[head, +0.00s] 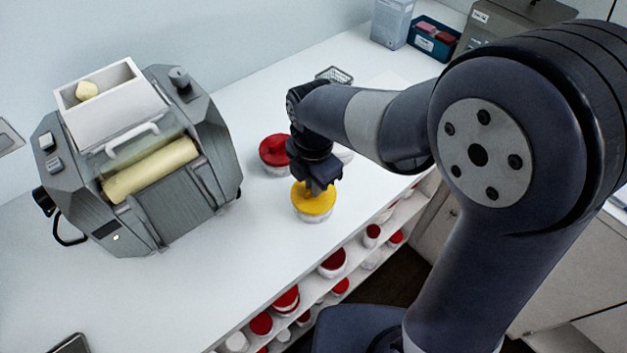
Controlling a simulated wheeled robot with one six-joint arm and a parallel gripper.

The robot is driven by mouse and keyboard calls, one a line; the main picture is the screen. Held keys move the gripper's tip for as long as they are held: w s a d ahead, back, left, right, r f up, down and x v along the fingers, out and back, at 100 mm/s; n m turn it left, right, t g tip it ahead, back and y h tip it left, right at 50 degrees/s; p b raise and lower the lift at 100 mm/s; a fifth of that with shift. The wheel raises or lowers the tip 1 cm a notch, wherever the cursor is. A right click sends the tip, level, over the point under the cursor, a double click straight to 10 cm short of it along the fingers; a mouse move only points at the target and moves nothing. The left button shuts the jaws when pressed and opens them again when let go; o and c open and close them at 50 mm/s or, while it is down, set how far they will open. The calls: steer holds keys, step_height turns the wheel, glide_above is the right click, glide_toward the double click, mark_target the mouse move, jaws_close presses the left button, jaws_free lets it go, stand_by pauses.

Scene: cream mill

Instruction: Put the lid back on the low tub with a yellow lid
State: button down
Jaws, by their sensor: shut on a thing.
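The yellow lid (311,206) is under my gripper (317,188), near the front edge of the white counter. My gripper points down and is shut on the lid; its fingertips hide the grip point. The low tub (313,218) shows as a pale rim and wall just below the lid. The lid lies over the tub and looks about level. I cannot tell from this view whether it is fully seated or slightly raised.
A red-lidded tub (274,151) stands close behind to the left, and a whitish tub (344,155) is partly hidden behind my gripper. A grey roller machine (187,205) fills the left. Shelves under the counter (255,255) hold several red and white tubs.

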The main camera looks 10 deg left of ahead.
steer(key=c, duration=1.5)
jaws_free()
steer(key=shift+o, duration=0.6)
steer(key=o, duration=0.4)
steer(key=shift+r, duration=0.1)
steer(key=shift+r+p, duration=1.85)
steer(key=shift+r, duration=0.35)
steer(key=shift+c, duration=0.5)
